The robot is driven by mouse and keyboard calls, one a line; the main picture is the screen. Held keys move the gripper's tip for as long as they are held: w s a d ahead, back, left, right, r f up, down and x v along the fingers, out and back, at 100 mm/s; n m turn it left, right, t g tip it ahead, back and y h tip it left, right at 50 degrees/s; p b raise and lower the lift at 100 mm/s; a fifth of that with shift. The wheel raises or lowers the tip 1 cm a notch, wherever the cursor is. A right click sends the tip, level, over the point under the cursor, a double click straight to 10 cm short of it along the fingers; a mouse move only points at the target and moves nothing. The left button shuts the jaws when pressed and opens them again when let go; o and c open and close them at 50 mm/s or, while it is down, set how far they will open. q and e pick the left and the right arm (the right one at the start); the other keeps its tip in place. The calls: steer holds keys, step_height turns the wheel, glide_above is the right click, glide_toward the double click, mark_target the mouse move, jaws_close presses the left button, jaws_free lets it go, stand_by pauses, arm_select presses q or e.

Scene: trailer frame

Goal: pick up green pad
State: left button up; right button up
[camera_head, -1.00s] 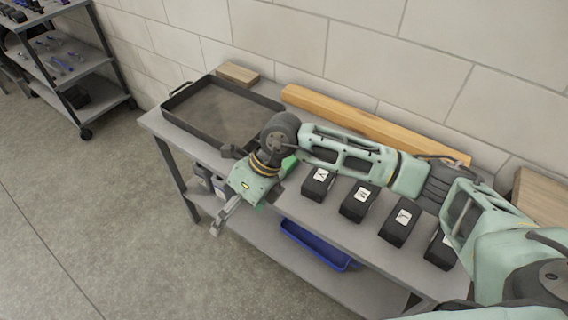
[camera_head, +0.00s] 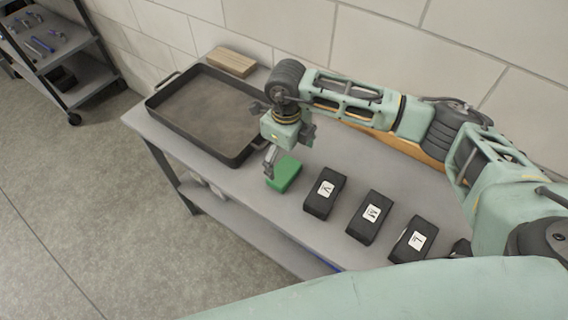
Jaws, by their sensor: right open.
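The green pad (camera_head: 285,175) lies on the grey table (camera_head: 262,207), between the dark tray and the row of black blocks. My right gripper (camera_head: 273,163) points down over the pad's far-left side, with one finger showing close to the pad's left edge. The gripper is open, and nothing shows held in it. Whether the finger touches the pad cannot be told. The gripper's other fingertip is hidden or hard to make out. My left gripper is not in view.
A dark metal tray (camera_head: 172,130) stands at the table's left end, with a wooden block (camera_head: 232,62) behind it. Black labelled blocks (camera_head: 325,193) stand right of the pad. A long wooden beam (camera_head: 400,143) lies behind my arm. A shelf cart (camera_head: 85,80) stands far left.

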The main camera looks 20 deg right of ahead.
mark_target(284, 170)
steer(key=shift+s+a+f+p, duration=0.1)
steer(key=shift+s+f+p, duration=0.15)
steer(key=shift+f, duration=0.15)
steer(key=shift+s+a+f+p, duration=0.1)
steer(key=shift+f+p, duration=0.1)
steer(key=shift+f, duration=0.15)
step_height(284, 170, down, 3)
steer(key=shift+w+a+r+p, duration=0.1)
steer(key=shift+a+r+p, duration=0.05)
steer(key=shift+p, duration=0.4)
steer(key=shift+w+f, duration=0.15)
steer(key=shift+f, duration=0.7)
steer(key=shift+c, duration=0.4)
steer(key=c, duration=1.1)
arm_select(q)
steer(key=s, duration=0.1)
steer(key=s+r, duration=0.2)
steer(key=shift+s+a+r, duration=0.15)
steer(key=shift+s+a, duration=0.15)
arm_select(e)
steer(key=shift+c, duration=0.2)
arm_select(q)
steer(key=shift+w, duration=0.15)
arm_select(e)
steer(key=shift+r, duration=0.1)
